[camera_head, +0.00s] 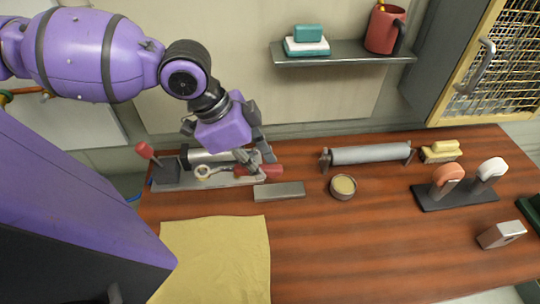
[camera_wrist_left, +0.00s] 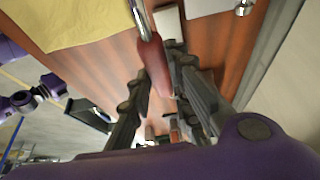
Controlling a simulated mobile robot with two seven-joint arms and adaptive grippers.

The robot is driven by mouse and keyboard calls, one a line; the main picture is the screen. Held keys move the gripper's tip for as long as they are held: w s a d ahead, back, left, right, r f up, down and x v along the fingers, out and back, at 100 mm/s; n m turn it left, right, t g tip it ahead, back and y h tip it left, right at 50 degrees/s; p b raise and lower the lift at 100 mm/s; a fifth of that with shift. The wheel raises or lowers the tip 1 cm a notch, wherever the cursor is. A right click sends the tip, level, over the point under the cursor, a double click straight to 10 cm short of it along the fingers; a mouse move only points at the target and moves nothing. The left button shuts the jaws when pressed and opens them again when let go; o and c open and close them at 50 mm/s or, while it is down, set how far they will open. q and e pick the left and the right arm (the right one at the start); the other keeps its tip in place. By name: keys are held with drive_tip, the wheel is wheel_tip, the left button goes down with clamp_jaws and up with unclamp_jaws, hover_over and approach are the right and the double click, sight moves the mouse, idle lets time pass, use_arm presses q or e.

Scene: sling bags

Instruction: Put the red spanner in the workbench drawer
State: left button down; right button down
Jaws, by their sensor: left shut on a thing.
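The red spanner (camera_head: 272,170) has a red handle and a silver shaft with a ring end that points left in the head view. My left gripper (camera_head: 258,166) is shut on its red handle, over the back left of the workbench (camera_head: 310,240). In the left wrist view the red handle (camera_wrist_left: 151,62) lies between the fingers of the left gripper (camera_wrist_left: 160,80). The spanner appears close over a grey base plate; whether it touches cannot be told. The workbench drawer is not in view. My right gripper is not in view.
A red-knobbed lever tool (camera_head: 145,152) stands at the back left. Near the gripper are a grey metal bar (camera_head: 279,191) and a round tin (camera_head: 343,187). A yellow cloth (camera_head: 215,260) lies at the front left. The front middle is clear. A shelf (camera_head: 345,53) hangs behind.

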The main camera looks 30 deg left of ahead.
use_arm(q)
drive_tip(key=w+f, duration=0.2)
drive_tip(key=w, duration=0.1)
drive_tip(key=w+f+b, duration=0.1)
drive_tip(key=w+f, duration=0.4)
drive_tip(key=w, duration=0.1)
drive_tip(key=shift+w+d+f+b, duration=0.2)
drive_tip(key=shift+d+f+b, duration=0.1)
drive_tip(key=shift+f+b, duration=0.1)
drive_tip(key=shift+w+f+p, duration=0.15)
drive_tip(key=shift+f+p, duration=0.05)
drive_tip(key=shift+f, duration=0.55)
drive_tip(key=shift+w+f+p, duration=0.1)
drive_tip(key=shift+f+p, duration=0.05)
drive_tip(key=shift+f, duration=0.6)
drive_tip(key=c, duration=1.6)
unclamp_jaws()
drive_tip(key=shift+f, duration=0.1)
